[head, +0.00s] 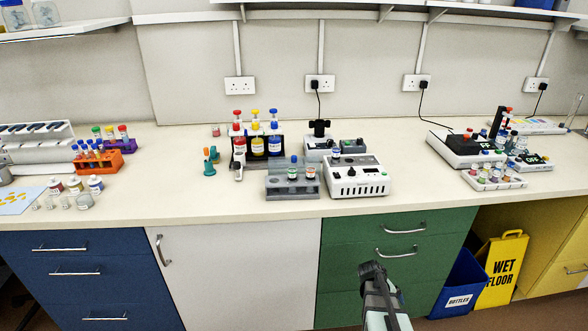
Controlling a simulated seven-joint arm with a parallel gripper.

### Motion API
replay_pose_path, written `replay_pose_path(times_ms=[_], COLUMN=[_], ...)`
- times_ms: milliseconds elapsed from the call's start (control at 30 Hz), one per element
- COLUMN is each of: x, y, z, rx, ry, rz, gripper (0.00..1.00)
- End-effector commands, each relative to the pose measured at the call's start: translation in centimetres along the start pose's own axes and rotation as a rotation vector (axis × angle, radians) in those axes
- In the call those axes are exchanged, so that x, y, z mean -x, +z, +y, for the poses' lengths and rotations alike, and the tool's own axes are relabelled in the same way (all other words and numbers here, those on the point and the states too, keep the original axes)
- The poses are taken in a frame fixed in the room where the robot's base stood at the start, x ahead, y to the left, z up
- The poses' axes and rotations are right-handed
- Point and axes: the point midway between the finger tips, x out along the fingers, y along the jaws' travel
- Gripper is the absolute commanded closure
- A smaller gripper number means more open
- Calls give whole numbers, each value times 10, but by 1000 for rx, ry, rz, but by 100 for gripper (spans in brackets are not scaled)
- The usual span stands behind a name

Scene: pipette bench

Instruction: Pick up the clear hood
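I cannot make out a clear hood for certain in the head view. A small grey instrument (322,150) with a black upright part stands mid-bench, behind a white box with a dark knob (357,178). Any see-through cover there is too faint to tell. My gripper (372,270) is low in the picture, in front of the green drawers and short of the bench edge. It is far from the instruments and touches nothing I can see. Its fingers are too small and dark to tell whether they are open.
A grey rack with small vials (292,190) stands left of the white box. A dark rack of coloured bottles (257,150) is behind it. More instruments (465,148) and a vial tray (493,181) stand to the right. The bench (415,205) is clear along its front middle.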

Motion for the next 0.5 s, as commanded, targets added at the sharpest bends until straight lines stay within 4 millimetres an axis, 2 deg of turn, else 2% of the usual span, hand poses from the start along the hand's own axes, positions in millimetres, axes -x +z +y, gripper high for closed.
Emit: replay_pose_path(times_ms=[33, 200, 500], x=[9, 41, 106], y=[-10, -30, -44], z=[24, 94, 216], rx=[-4, -6, -18], ry=[32, 136, 323], rz=[15, 51, 82], gripper=[0, 0, 0])
